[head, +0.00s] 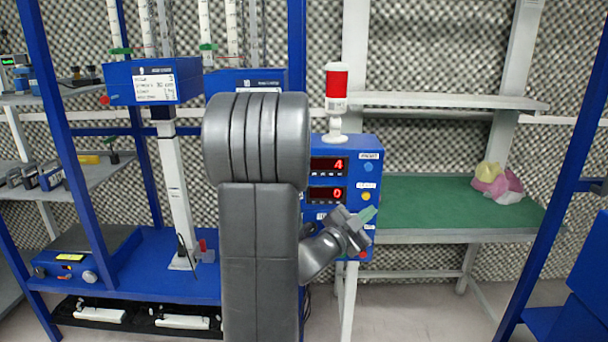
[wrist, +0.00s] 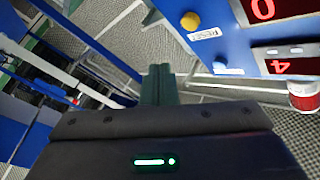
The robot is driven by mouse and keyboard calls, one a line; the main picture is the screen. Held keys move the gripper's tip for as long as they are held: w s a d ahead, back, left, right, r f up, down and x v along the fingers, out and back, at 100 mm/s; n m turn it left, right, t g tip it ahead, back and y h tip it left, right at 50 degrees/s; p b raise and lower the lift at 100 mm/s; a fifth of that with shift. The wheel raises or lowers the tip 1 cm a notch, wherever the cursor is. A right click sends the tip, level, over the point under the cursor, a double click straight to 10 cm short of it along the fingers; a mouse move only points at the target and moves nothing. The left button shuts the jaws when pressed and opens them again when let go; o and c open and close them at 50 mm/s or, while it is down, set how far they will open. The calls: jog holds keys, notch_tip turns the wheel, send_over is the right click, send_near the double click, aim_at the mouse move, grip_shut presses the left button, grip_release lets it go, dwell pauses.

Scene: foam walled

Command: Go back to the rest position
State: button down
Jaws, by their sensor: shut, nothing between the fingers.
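My gripper (head: 366,214) is at the end of my grey arm, in front of the lower right part of a blue control box. It is shut and empty. In the wrist view my gripper's green fingers (wrist: 158,84) are together with nothing between them. The blue control box (head: 371,150) has two red displays reading 4 and 0 and carries a red and white beacon (head: 337,85). In the wrist view the box (wrist: 215,40) appears upside down at the upper right, with a yellow button. My arm hides part of the box in the head view.
A green-topped bench (head: 430,205) stands at the right with crumpled pink and yellow cloths (head: 495,182). A white shelf (head: 440,101) is above it. A blue-framed rig (head: 150,275) stands at the left, beside shelves of small parts. A blue post (head: 560,175) rises at the right.

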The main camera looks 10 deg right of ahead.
jog(key=w+p, duration=0.1)
jog(key=p, duration=0.1)
jog(key=shift+w+d+r+p, duration=0.15)
jog(key=shift+r+p, duration=0.05)
jog(key=shift+p, duration=0.1)
jog(key=shift+p, duration=0.4)
jog(key=shift+s+a+f+b, duration=0.1)
jog(key=shift+s+a+b, duration=0.25)
jog(key=shift+s, duration=0.6)
jog(key=shift+s+a+f+b, duration=0.1)
jog(key=shift+s+b, duration=0.3)
jog(key=shift+s, duration=0.55)
jog(key=shift+s+a+f+b, duration=0.1)
jog(key=shift+s+a+b, duration=0.25)
jog(key=shift+s, duration=0.6)
jog(key=shift+d+r, duration=0.1)
jog(key=shift+d, duration=0.05)
